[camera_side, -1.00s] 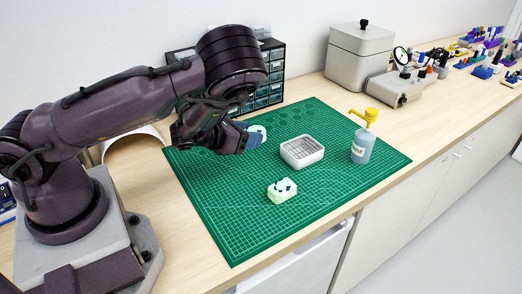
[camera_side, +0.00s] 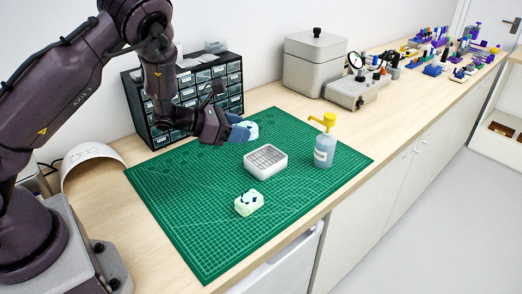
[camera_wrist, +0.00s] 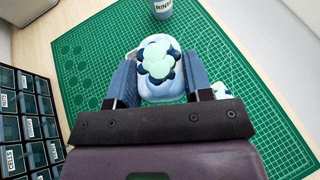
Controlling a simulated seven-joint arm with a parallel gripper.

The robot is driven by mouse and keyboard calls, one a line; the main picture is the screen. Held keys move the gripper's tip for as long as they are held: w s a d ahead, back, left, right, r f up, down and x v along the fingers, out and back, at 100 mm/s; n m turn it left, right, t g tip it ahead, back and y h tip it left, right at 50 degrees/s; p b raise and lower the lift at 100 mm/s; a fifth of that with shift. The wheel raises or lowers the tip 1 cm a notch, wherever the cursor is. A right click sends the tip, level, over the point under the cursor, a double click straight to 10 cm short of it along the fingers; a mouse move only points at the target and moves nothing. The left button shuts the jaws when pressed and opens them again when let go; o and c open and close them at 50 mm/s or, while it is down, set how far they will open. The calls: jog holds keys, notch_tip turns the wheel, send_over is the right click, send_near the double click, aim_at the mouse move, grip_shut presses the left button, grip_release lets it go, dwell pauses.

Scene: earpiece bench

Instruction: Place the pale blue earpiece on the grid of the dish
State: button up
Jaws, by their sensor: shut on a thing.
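My gripper (camera_side: 241,132) is shut on the pale blue earpiece, with blue fingers on either side of it. In the wrist view the earpiece (camera_wrist: 161,87) has a rounded pale body with mint and dark blue lobed shapes on top, between the fingertips (camera_wrist: 158,77). In the side view only part of the held earpiece (camera_side: 253,129) shows past the fingers. The white dish (camera_side: 269,176) with a grey grid stands on the green mat, below and to the right of my gripper in the side view. Its grid looks empty. I cannot make out the dish in the wrist view.
A pale green earpiece (camera_side: 249,205) with dark blue marks lies on the mat (camera_side: 200,230) in front of the dish. A bottle (camera_side: 324,150) with a yellow pump stands right of the dish. A drawer cabinet (camera_side: 190,98) stands behind my gripper.

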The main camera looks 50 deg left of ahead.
send_over(260, 158)
jog(key=f, duration=0.6)
jog(key=shift+s+f, duration=0.2)
jog(key=shift+f, duration=0.15)
jog(key=shift+w+f, duration=0.15)
jog(key=shift+f, duration=0.75)
jog(key=shift+w+f, duration=0.1)
jog(key=shift+f, duration=0.8)
jog(key=shift+f, duration=0.1)
jog(key=o, duration=0.9)
jog(key=shift+o, duration=0.2)
